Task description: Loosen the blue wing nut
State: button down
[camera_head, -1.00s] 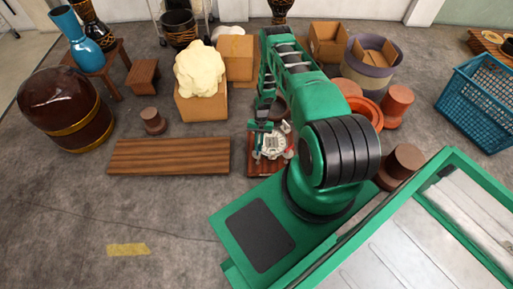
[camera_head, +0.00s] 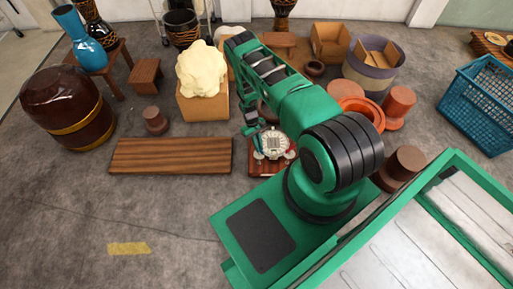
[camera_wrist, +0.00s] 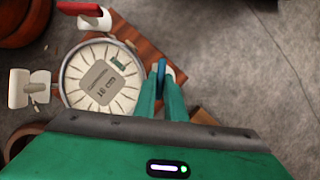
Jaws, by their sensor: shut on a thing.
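A round white drum fixture (camera_wrist: 98,78) with a printed disc and a ring rim sits on a small reddish wooden board (camera_wrist: 138,45). It also shows in the head view (camera_head: 274,144), partly behind my arm. The blue wing nut (camera_wrist: 161,67) is at the fixture's right side in the wrist view, standing edge-on between my fingertips. My gripper (camera_wrist: 161,80) is shut on it, its green fingers reaching in from below.
A long wooden plank (camera_head: 170,156) lies to the left of the fixture. A cardboard box with a pale lump (camera_head: 203,75), brown drum (camera_head: 66,110), terracotta pots (camera_head: 398,103) and blue crate (camera_head: 478,105) stand around.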

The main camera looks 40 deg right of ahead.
jog(key=shift+w+n, duration=0.3)
dwell(0.4)
jog(key=c, duration=1.8)
grip_release()
jog(key=shift+s, duration=0.15)
jog(key=shift+r, duration=0.1)
jog(key=v, duration=1)
jog(key=shift+a+r, duration=0.15)
jog(key=shift+r, duration=0.15)
